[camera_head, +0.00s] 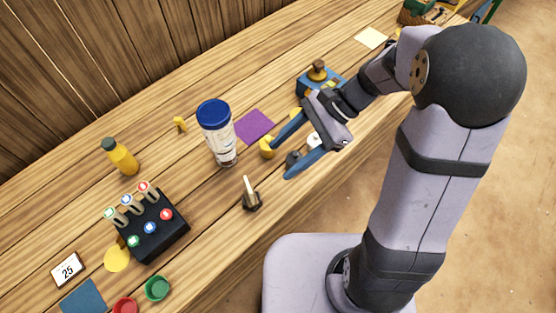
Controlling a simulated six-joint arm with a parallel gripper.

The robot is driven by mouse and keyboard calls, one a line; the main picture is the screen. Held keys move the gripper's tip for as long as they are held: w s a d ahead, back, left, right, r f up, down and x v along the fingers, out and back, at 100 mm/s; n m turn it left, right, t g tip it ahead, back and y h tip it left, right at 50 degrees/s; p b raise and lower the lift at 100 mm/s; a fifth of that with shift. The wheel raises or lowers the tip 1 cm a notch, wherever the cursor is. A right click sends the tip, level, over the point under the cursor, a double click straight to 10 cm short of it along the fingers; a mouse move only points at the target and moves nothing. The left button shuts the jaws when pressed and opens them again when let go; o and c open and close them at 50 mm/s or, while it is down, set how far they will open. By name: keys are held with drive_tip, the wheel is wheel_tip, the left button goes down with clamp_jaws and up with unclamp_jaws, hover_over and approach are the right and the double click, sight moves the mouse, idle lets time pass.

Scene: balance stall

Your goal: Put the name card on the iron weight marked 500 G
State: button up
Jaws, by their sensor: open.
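My gripper (281,160) is open, its two blue fingers pointing down-left over the middle of the table. A second dark object (251,200) with a pale upright handle stands lower left of the gripper. No 500 G marking is readable on either. A card reading 25 (68,269) lies at the lower left, and a plain pale yellow card (371,38) lies at the top. I cannot tell which, if either, is the name card.
A blue-lidded jar (217,135) stands left of the gripper, near a purple square (254,126). A black rack (155,228), yellow bottle (120,157), green cup (157,288) and red cup (125,306) are further left. A blue box (309,84) is behind the gripper.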

drive_tip(key=shift+d+r, duration=0.15)
drive_tip(key=s+d+f+n+t+h, duration=0.1)
drive_tip(key=s+d+f+n+h, duration=0.1)
drive_tip(key=d+n+h, duration=0.2)
drive_tip(key=s+d+f+n+t+h, duration=0.2)
drive_tip(key=s+d+n+h, duration=0.1)
drive_tip(key=d+n, duration=0.6)
drive_tip(key=shift+s+f+n+h, duration=0.15)
drive_tip(key=shift+s+n+h, duration=0.15)
drive_tip(key=shift+h, duration=0.4)
